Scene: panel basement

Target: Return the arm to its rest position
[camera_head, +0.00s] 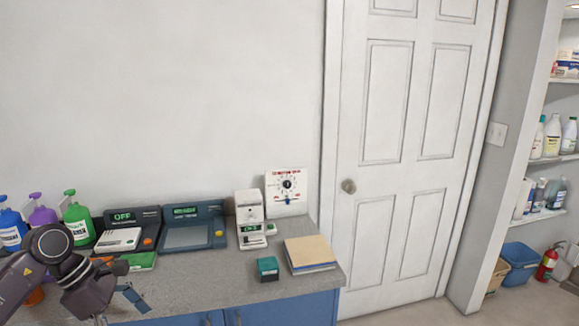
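My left arm comes in from the lower left, in front of the counter. Its dark wrist covers part of the counter's left end. My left gripper (118,306) is partly shown at the bottom edge, over the counter's front edge. I cannot tell whether its fingers are open or shut, and I see no object clearly held in it. My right arm and gripper are not in view.
A closed white door (410,160) and shelves (556,158) are right.

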